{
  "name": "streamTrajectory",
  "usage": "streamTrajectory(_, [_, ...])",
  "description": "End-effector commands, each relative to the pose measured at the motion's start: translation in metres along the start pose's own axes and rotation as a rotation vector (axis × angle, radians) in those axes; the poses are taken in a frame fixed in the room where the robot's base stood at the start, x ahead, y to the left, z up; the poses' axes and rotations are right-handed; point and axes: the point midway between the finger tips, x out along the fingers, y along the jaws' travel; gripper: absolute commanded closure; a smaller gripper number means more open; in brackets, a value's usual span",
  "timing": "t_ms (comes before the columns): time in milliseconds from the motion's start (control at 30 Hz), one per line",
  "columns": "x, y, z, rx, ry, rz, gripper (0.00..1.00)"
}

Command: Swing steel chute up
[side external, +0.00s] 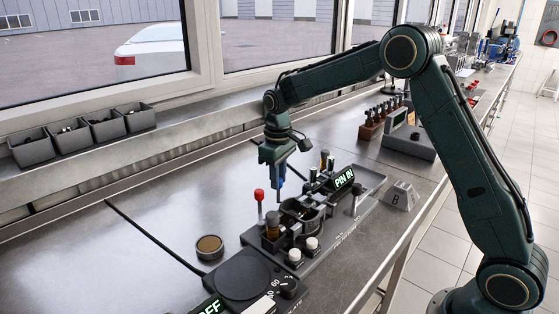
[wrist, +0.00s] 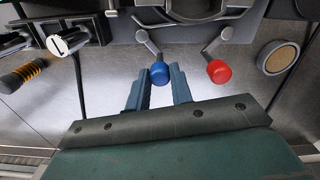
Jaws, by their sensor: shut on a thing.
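My gripper (side external: 278,165) points down over the dark fixture (side external: 335,235) on the bench. It is shut on a blue knob (wrist: 160,73) at the end of a short metal lever, with one finger on each side. A red knob (wrist: 219,71) on a similar lever stands beside it, apart from my fingers; it also shows in the side view (side external: 259,194). A grey curved metal part (side external: 303,211) sits in the middle of the fixture, below my gripper. I cannot tell whether this is the steel chute. Its lower parts are hidden by fixture pieces.
A lit sign reading "PIN IN" (side external: 343,180) stands at the fixture's back. A round tin (side external: 209,247) and a dark dial unit (side external: 242,275) are near the front. A block marked B (side external: 401,196) is at the right. The bench left of the fixture is mostly clear.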

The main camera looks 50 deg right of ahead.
Motion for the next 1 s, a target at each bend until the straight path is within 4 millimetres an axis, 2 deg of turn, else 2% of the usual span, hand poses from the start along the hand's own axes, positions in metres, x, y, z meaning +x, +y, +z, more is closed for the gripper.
streamTrajectory(467, [-0.001, 0.004, -0.002, 0.103, 0.001, 0.0, 1.0])
streamTrajectory(1000, [-0.001, 0.022, -0.004, 0.547, 0.0, 0.0, 1.0])
